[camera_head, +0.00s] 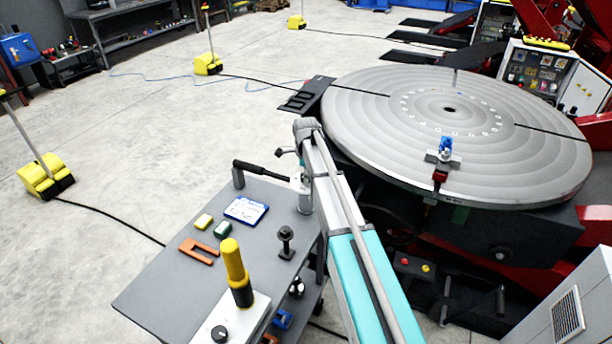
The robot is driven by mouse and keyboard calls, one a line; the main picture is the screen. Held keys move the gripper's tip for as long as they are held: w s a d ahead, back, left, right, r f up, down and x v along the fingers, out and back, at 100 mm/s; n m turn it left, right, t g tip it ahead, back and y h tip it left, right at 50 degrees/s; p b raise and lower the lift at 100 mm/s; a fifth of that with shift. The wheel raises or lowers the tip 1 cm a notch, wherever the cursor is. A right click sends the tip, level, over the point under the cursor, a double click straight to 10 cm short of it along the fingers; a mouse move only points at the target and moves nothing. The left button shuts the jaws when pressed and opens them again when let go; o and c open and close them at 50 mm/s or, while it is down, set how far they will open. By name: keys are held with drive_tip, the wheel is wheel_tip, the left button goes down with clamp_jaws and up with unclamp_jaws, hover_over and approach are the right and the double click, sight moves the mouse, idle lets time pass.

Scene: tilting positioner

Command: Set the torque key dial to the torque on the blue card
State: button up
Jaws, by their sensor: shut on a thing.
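The torque key, with a black handle (265,172), lies across a short grey post at the back edge of the grey bench top. Its right end runs behind my arm, so I cannot read its dial. My gripper (302,184) is at the key's right end, beside the bench's back right corner. It is small and mostly hidden by my grey and teal arm. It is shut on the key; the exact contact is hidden.
On the bench (165,285) are a yellow-handled tool (236,265), an orange fork-shaped piece (199,251), small yellow and green blocks and a black stud (286,240). A large round grey turntable (420,140) bearing a blue-topped clamp (445,150) stands right.

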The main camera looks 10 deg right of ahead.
drive_tip(key=shift+m, duration=0.6)
drive_tip(key=o, duration=1.1)
drive_tip(key=shift+o, duration=0.2)
